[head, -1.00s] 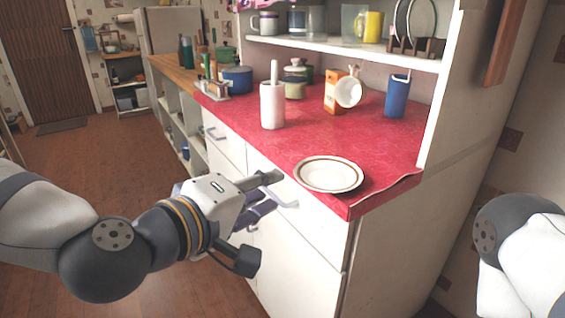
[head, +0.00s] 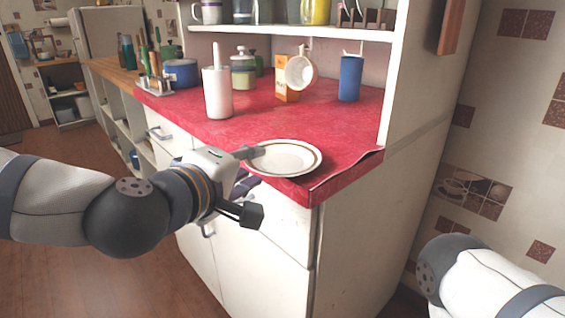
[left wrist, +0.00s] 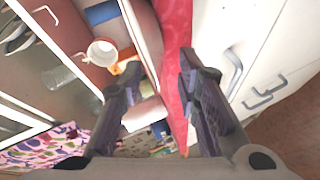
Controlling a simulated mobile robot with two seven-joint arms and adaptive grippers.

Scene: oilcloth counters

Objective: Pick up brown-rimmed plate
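The brown-rimmed plate (head: 288,160) is white and lies flat on the red counter (head: 345,135), near its front right corner. My left gripper (head: 250,168) is at the counter's front edge, with its upper finger overlapping the plate's left rim in the head view. I cannot tell whether it touches the plate. In the left wrist view the two fingers of my left gripper (left wrist: 160,65) are spread apart, with nothing clearly held between them. I cannot make out the plate surely in that view. My right gripper is out of view.
A shelf (head: 300,32) overhangs the back. Drawer handles (head: 158,133) stick out in front.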

